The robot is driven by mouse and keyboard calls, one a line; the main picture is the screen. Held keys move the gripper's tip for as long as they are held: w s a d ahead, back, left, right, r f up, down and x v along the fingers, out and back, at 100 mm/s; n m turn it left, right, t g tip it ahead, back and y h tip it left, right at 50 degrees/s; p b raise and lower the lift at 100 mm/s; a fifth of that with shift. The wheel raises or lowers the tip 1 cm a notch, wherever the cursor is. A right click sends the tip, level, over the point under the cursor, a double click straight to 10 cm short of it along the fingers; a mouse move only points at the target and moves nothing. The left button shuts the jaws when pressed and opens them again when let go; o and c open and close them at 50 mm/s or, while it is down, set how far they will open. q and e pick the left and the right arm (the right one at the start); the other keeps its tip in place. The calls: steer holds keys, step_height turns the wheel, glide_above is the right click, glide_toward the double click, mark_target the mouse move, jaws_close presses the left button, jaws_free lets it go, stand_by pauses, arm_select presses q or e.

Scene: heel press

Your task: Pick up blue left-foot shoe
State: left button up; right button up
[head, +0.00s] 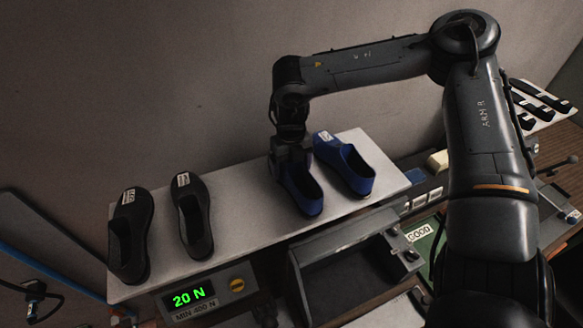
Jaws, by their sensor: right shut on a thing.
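Two blue shoes stand side by side on a light shelf (250,215). My right gripper (291,168) comes down from above onto the far part of the left one of the pair, the held blue shoe (307,199). It is shut on that shoe and hides part of it. The shoe still appears to be at shelf level; I cannot tell whether it touches the shelf. The other blue shoe (360,182), with a white label at its far end, stands close on the right. My left gripper is not in view.
A black shoe (131,236) and a second black shoe (194,218) stand at the shelf's left. In front are a display (189,297) reading 20 N, a dark tray (352,272) and a green area labelled GOOD (419,233).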

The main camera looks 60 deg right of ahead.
steer(key=shift+r, duration=0.15)
steer(key=shift+s+a+r+b, duration=0.1)
steer(key=shift+r+b, duration=0.05)
steer(key=shift+b, duration=0.25)
step_height(320, 180, up, 6)
steer(key=shift+b, duration=0.65)
steer(key=s+a+b, duration=0.5)
steer(key=s+a, duration=0.7)
steer(key=s, duration=0.3)
steer(key=shift+s+r+b, duration=0.15)
steer(key=shift+s+b, duration=0.15)
steer(key=shift+s, duration=0.05)
steer(key=shift+w, duration=0.1)
